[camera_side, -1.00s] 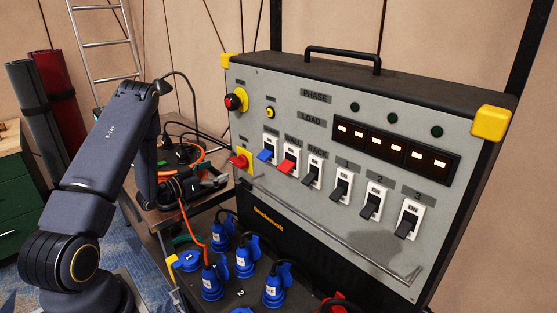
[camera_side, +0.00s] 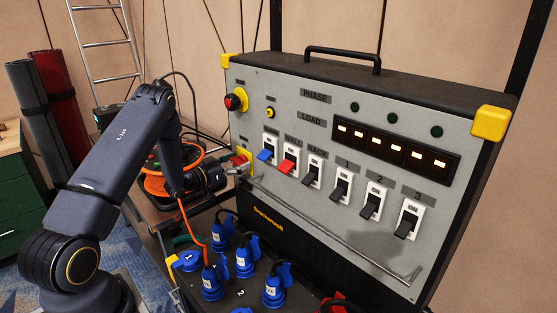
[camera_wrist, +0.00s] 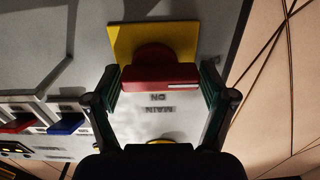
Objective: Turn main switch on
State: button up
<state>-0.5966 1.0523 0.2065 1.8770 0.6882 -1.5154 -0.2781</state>
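The main switch is a red rotary handle (camera_wrist: 160,78) on a yellow square plate (camera_wrist: 125,38), in the upper middle of the wrist view. The labels "MAIN" and "ON" appear upside down below it. A white mark shows near the handle's right end. My gripper (camera_wrist: 160,86) is open, with one finger at each end of the handle. The pads are very close to it; I cannot tell whether they touch. In the side view my gripper (camera_side: 236,169) is at the panel's left edge and hides most of the yellow plate (camera_side: 243,154).
The grey panel (camera_side: 300,200) carries a red button (camera_side: 236,99), a row of toggle switches starting with a blue one (camera_side: 265,154), and lit orange load displays (camera_side: 393,149). Blue plugs (camera_side: 246,260) and an orange cable (camera_side: 187,222) are below and left.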

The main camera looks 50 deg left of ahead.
jog(key=c, duration=0.7)
jog(key=shift+c, duration=0.2)
jog(key=m, duration=0.4)
jog(key=shift+d+m, duration=0.1)
jog(key=shift+m, duration=0.2)
jog(key=m, duration=0.4)
jog(key=shift+d+m, duration=0.15)
jog(key=shift+m, duration=0.15)
jog(key=m, duration=0.4)
jog(key=shift+d+m, duration=0.1)
jog(key=shift+m, duration=2.3)
